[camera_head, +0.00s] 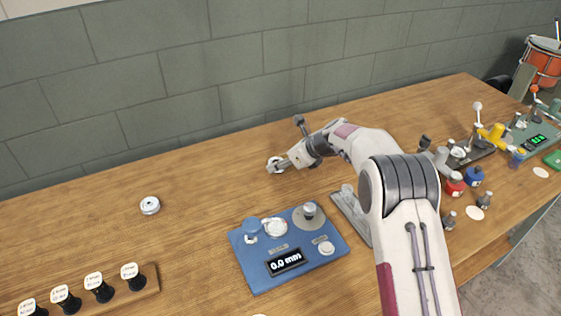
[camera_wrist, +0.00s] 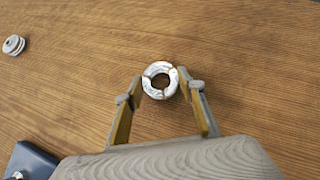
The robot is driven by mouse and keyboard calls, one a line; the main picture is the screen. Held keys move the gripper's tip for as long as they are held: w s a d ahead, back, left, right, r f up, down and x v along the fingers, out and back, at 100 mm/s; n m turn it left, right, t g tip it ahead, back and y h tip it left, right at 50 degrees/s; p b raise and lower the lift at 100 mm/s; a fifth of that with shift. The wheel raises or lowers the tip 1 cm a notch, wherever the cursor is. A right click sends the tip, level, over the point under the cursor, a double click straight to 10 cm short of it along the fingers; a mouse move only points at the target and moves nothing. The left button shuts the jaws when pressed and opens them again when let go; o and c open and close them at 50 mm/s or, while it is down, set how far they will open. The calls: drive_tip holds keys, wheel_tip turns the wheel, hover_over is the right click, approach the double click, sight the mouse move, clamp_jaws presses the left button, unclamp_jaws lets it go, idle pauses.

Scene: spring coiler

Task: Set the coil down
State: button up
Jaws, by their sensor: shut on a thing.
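The coil (camera_wrist: 147,89) is a pale silver-white ring with an open centre, seen from above in the wrist view. It also shows in the head view (camera_head: 273,168) at the end of my arm, over the back part of the table. My gripper (camera_wrist: 160,88) has one finger on each side of the ring and is shut on it. I cannot tell whether the coil touches the wood or hangs just above it. The far side of the coil is clear of the fingers.
A small silver spool (camera_head: 150,205) lies on the bare wood at left; it also shows in the wrist view (camera_wrist: 14,45). A blue device with a display (camera_head: 259,282) stands nearer. Black-based labelled pegs in a wooden rack (camera_head: 150,281) are front left. Wood around the coil is clear.

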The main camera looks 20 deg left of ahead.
drive_tip(key=o, duration=1.3)
drive_tip(key=shift+r, duration=0.15)
drive_tip(key=shift+v, duration=6)
